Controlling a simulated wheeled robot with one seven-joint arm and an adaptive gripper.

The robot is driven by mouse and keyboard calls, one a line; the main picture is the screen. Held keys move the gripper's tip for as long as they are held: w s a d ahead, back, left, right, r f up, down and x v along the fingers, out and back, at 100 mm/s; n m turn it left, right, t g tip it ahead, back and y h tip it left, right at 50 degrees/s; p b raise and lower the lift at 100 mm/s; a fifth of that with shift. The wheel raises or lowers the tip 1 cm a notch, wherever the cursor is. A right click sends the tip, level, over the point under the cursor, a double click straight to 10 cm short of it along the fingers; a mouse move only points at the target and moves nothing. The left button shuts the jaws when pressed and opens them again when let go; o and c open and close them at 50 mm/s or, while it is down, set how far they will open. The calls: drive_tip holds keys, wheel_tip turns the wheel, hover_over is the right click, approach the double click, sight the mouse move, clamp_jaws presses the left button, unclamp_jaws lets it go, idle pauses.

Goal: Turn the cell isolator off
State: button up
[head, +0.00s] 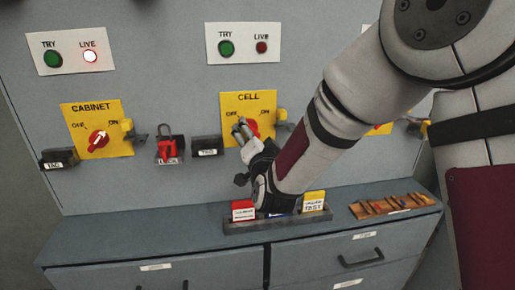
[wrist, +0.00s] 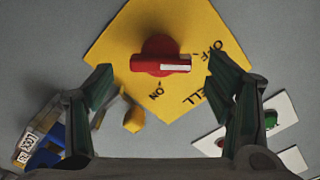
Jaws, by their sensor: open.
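The cell isolator is a yellow plate (head: 262,100) marked CELL, OFF and ON, with a red knob (head: 253,127) partly hidden behind my gripper. In the wrist view, the red knob (wrist: 150,62) lies crosswise, and its white-marked end points right, towards the OFF label. The ON label is below the knob. My gripper (head: 242,131) is open and faces the plate. In the wrist view, its fingers stand apart on the left and right, with the knob ahead between them. No contact shows. The red LIVE lamp (head: 262,47) above the cell plate looks unlit.
On the left, the CABINET isolator (head: 84,120) points towards ON under a lit LIVE lamp (head: 90,56). A red padlock (head: 167,150) hangs between the isolators. A shelf (head: 150,220) below carries a tray (head: 280,223) and a wooden rack (head: 395,206).

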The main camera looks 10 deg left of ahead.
drive_tip(key=v, duration=1)
drive_tip(key=shift+r, duration=0.1)
drive_tip(key=s+d+n+g+h, duration=0.35)
drive_tip(key=s+d+g, duration=0.55)
drive_tip(key=s+d, duration=0.4)
drive_tip(key=s+d+n+g+h, duration=0.1)
drive_tip(key=s+d+g, duration=0.4)
drive_tip(key=s, duration=0.7)
drive_tip(key=s+d+n+g+h, duration=0.1)
drive_tip(key=s+d+g, duration=0.1)
drive_tip(key=s+d, duration=0.7)
wheel_tip(320, 180, up, 17)
drive_tip(key=s+a+t+p, duration=0.2)
drive_tip(key=p, duration=1.3)
drive_tip(key=shift+a+t+p, duration=0.3)
drive_tip(key=shift+t+p, duration=0.05)
drive_tip(key=shift+t, duration=0.05)
drive_tip(key=shift+y, duration=0.25)
